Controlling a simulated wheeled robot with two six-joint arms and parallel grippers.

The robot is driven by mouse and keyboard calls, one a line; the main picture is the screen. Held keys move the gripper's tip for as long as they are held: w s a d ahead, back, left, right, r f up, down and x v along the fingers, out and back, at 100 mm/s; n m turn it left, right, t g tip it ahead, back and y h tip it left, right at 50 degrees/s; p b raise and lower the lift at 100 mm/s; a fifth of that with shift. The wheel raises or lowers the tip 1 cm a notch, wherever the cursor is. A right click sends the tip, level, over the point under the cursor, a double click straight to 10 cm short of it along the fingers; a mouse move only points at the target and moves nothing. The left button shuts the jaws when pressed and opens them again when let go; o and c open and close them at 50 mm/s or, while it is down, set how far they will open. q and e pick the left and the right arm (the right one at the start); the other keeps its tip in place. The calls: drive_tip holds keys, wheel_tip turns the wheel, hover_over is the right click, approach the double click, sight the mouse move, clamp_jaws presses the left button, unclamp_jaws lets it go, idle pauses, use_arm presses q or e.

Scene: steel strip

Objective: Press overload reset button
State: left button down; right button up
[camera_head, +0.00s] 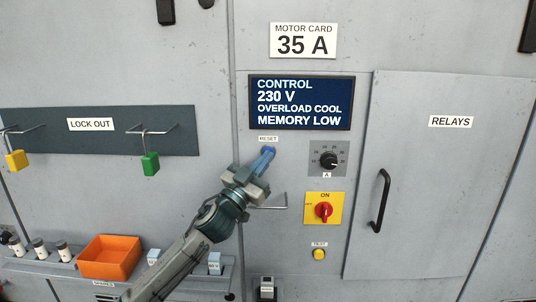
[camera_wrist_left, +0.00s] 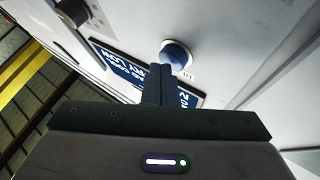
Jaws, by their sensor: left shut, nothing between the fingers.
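The blue reset button (camera_head: 269,149) is on the grey cabinet front, just under the RESET label (camera_head: 268,138). My left gripper (camera_head: 264,157) is shut and empty, its fingertips right at the button from below left and partly covering it. In the left wrist view the round blue button (camera_wrist_left: 178,54) shows just beyond the tips of the closed fingers (camera_wrist_left: 155,75). I cannot tell whether the tips touch it or whether it is pushed in. The display (camera_head: 300,102) above reads CONTROL 230 V, OVERLOAD COOL, MEMORY LOW. My right gripper is not in view.
A black dial (camera_head: 328,160), a red rotary switch (camera_head: 323,211) and a yellow TEST button (camera_head: 319,254) are right of the gripper. A door handle (camera_head: 379,201) sticks out farther right. An orange bin (camera_head: 109,257) stands on the shelf at lower left.

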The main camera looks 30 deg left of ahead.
use_arm(q)
drive_tip(key=shift+w+a, duration=0.2)
drive_tip(key=shift+w, duration=0.1)
idle(0.4)
drive_tip(key=shift+s+d, duration=0.1)
drive_tip(key=shift+s+d+b, duration=0.45)
drive_tip(key=shift+s+b, duration=0.05)
drive_tip(key=shift+s, duration=0.25)
drive_tip(key=s+d, duration=0.1)
drive_tip(key=s+b, duration=0.1)
drive_tip(key=s, duration=0.1)
drive_tip(key=s+d+b, duration=0.1)
drive_tip(key=shift+s+d, duration=0.15)
drive_tip(key=shift+d, duration=0.2)
